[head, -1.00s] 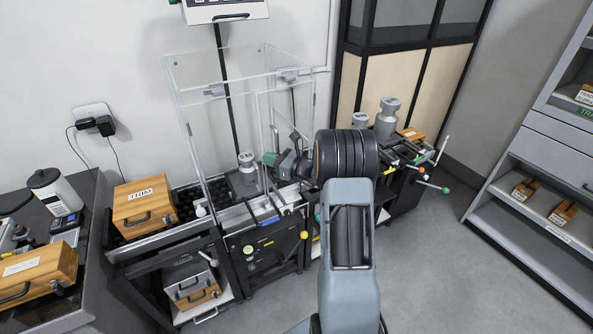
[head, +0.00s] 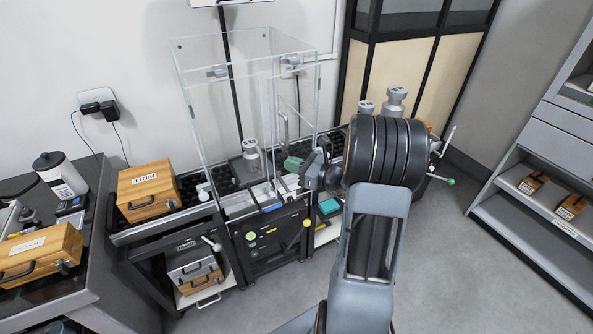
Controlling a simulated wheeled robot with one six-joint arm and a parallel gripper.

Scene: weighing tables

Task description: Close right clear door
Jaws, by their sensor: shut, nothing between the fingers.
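A tall clear glass enclosure (head: 181,72) stands on the weighing table, with a silver weight (head: 250,149) inside. The right clear door (head: 297,92) is the upright pane on its right side, with a slim upright handle (head: 283,128). How far this door stands open is hard to tell through the overlapping clear panes. My gripper (head: 286,183) is shut and empty, low at the front right of the enclosure, below the handle. It appears apart from the handle, though contact with the pane's lower edge cannot be judged. My wrist hides the table to the right.
A wooden box (head: 148,191) sits left of the enclosure. Silver weights (head: 394,100) stand behind my wrist on the right. A side table (head: 85,290) with a bottle and box is at left, shelves (head: 520,215) at right. The floor between is clear.

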